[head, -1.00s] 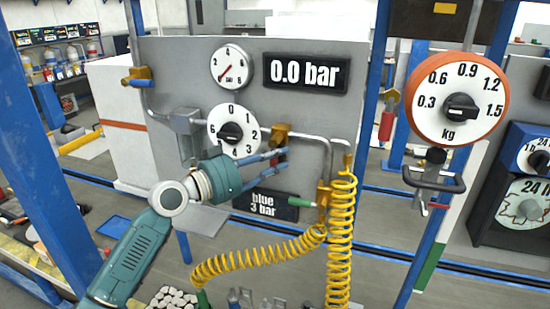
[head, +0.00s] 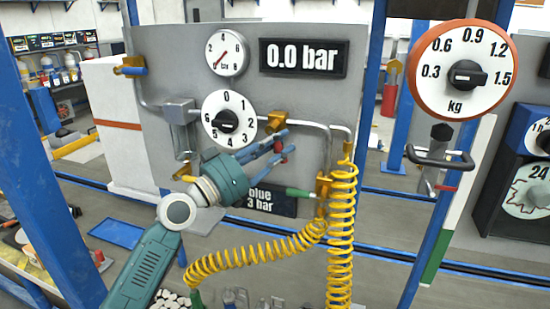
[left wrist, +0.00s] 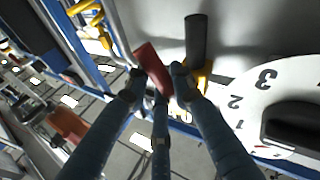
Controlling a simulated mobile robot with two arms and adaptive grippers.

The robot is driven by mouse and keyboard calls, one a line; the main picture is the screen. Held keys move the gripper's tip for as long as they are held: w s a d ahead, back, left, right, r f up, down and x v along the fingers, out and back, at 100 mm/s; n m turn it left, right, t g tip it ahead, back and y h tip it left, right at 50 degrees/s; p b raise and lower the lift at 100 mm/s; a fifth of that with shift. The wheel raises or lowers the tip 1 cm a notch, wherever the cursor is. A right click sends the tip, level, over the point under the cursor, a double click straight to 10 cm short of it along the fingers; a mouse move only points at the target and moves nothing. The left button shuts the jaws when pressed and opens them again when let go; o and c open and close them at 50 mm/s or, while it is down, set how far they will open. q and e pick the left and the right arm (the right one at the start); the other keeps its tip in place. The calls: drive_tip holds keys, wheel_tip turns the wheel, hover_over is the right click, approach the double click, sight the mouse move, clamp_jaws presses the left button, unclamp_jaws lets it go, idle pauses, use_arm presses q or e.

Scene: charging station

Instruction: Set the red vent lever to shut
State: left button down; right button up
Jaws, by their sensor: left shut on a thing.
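The red vent lever (head: 284,153) hangs below a brass valve (head: 273,121) on the grey panel's pipe, largely hidden by my fingers in the head view. My left gripper (head: 282,146) reaches up to it from the lower left. In the left wrist view the red lever (left wrist: 152,66) stands tilted between the fingertips of my left gripper (left wrist: 155,80), which are shut on it. Part of the brass valve (left wrist: 203,76) shows beside it. My right gripper is not in view.
Above are a small gauge (head: 227,53), a display (head: 303,58) reading 0.0 bar, and a numbered dial (head: 229,119). A coiled yellow hose (head: 341,230) hangs just right and loops below my arm. An orange-rimmed kg dial (head: 463,75) is farther right.

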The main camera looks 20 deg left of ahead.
use_arm(q)
drive_tip(key=n, duration=0.1)
drive_tip(key=n+t, duration=0.1)
drive_tip(key=n+t+b, duration=0.1)
drive_tip(key=shift+d+r+y, duration=0.3)
drive_tip(key=shift+d+r, duration=0.05)
drive_tip(key=n, duration=0.1)
drive_tip(key=n+t, duration=0.1)
drive_tip(key=r+n+t+y, duration=0.1)
drive_tip(key=n, duration=0.1)
drive_tip(key=shift+d, duration=0.25)
drive_tip(key=n+t+y+p, duration=0.1)
drive_tip(key=n+y, duration=0.1)
drive_tip(key=n, duration=0.1)
drive_tip(key=r+n+t+y+p, duration=0.1)
drive_tip(key=n, duration=0.2)
drive_tip(key=shift+d+r+y, duration=0.15)
drive_tip(key=shift+d+y, duration=0.05)
drive_tip(key=shift+y, duration=0.2)
drive_tip(key=shift+s+r+n+t+y+p, duration=0.1)
drive_tip(key=shift+r+n+t+y+p, duration=0.15)
drive_tip(key=shift+n+y, duration=0.75)
drive_tip(key=shift+w+r+n+t+y+p, duration=0.15)
drive_tip(key=shift+n+y+p, duration=0.25)
drive_tip(key=shift+n+y, duration=0.6)
drive_tip(key=shift+s+r+n+t+y+p, duration=0.25)
drive_tip(key=shift+n+y, duration=0.35)
drive_tip(key=shift+n, duration=0.8)
drive_tip(key=shift+w+n, duration=0.1)
drive_tip(key=shift+n, duration=0.2)
